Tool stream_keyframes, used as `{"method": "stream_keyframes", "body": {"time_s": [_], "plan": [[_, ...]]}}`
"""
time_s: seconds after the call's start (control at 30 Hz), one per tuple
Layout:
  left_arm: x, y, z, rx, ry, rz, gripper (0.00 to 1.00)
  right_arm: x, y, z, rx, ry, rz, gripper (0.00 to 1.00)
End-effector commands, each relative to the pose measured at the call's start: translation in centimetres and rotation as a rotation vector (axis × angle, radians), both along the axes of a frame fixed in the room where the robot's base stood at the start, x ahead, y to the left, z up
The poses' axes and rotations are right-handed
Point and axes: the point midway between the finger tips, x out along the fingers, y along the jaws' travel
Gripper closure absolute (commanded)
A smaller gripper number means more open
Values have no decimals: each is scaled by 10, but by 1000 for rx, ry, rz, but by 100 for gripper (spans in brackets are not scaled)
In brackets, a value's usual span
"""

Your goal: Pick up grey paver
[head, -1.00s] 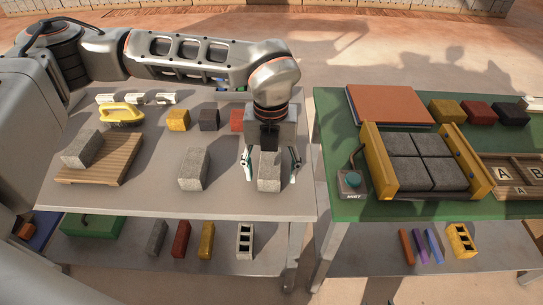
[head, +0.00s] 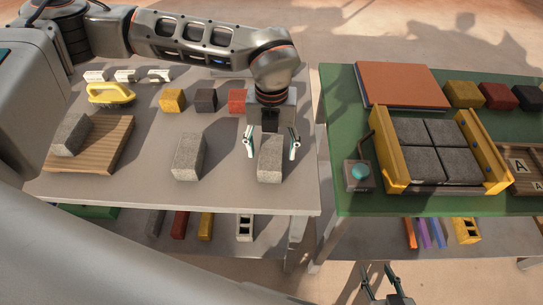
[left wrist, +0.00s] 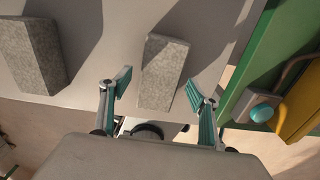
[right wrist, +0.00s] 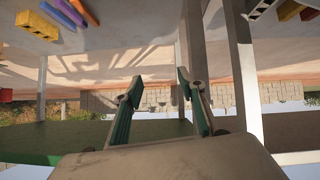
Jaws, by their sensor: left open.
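A grey paver (head: 270,163) stands near the front right corner of the grey table. My open left gripper (head: 271,152) is above and behind it, with one finger to each side. In the left wrist view the paver (left wrist: 163,75) lies between and beyond the spread fingertips (left wrist: 158,82), which do not grip it. A second grey paver (head: 188,157) stands to its left and shows at the left of the wrist view (left wrist: 32,55). Another grey block (head: 70,135) rests on a wooden board. My right gripper (head: 388,285) is open and empty, low in front of the tables.
Yellow (head: 173,100), dark (head: 206,100) and red (head: 236,100) blocks stand behind the pavers. A yellow-handled tool (head: 110,93) is at the back left. The green table (head: 345,140) at right holds a yellow-sided press (head: 388,150) and a button box (head: 357,175).

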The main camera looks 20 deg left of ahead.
Motion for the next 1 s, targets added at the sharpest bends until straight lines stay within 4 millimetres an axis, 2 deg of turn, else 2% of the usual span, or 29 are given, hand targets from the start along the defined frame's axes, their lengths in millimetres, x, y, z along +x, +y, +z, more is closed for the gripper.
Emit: {"method": "stream_keyframes", "body": {"time_s": [0.03,0.17,0.4,0.63,1.0], "plan": [[-1,1,-9,0,3,1,39,1,0,0,-1,-1,0,60],[-1,1,-25,0,3,1,39,4,-1,1,-2,-8,0,60],[0,1,-27,0,1,1,39,10,-1,8,-2,-23,1,60],[0,1,-26,0,1,1,99,10,-1,7,-2,-22,0,60],[1,0,-19,-2,-4,1,100,7,-1,5,-2,-15,1,60]]}}
